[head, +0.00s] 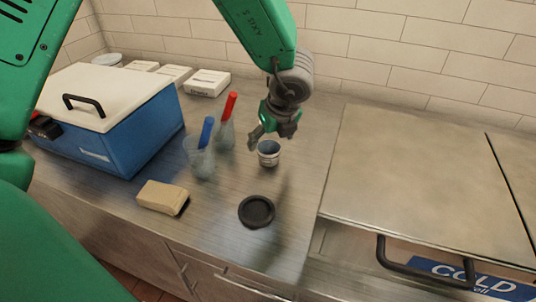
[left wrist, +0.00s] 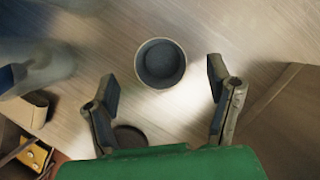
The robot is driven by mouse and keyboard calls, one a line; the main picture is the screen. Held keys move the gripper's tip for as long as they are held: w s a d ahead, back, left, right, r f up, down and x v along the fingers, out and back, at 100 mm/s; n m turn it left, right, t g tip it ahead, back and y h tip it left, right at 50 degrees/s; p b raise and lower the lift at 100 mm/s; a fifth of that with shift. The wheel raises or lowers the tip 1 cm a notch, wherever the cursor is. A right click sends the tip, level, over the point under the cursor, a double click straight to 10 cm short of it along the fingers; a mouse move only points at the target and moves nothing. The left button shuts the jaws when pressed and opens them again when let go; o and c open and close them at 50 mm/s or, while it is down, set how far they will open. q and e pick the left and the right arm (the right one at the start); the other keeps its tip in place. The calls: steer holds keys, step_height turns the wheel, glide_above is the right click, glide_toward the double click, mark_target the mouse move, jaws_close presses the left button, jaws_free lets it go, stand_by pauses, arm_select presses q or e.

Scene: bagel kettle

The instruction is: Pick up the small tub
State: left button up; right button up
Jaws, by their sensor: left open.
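The small tub (head: 269,153) is a short round cup, pale outside with a dark grey inside, standing upright on the steel counter. In the left wrist view the tub (left wrist: 160,64) shows from above, centred just beyond the fingertips. My left gripper (head: 268,138) hangs right above and beside the tub, pointing down. In the left wrist view the left gripper (left wrist: 163,85) is open, its two fingers wide apart with nothing between them. A black round lid (head: 257,211) lies flat on the counter in front of the tub. My right gripper is not in view.
Two clear cups with a blue handle (head: 206,132) and a red handle (head: 230,105) stand left of the tub. A tan block (head: 162,197), a blue cooler (head: 150,125) and white boxes (head: 208,83) are further left. A steel lidded unit (head: 420,180) is at right.

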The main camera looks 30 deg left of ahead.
mark_target(267, 148)
arm_select(q)
steer(key=x, duration=0.4)
steer(key=shift+d+f, duration=0.1)
steer(key=shift+d, duration=0.2)
steer(key=shift+d+f, duration=0.15)
steer(key=shift+d, duration=0.05)
steer(key=shift+a, duration=0.15)
steer(key=shift+c, duration=1.3)
steer(key=shift+a, duration=0.25)
steer(key=c, duration=0.7)
steer(key=shift+a+f, duration=0.1)
steer(key=shift+a, duration=0.1)
steer(key=shift+d, duration=0.1)
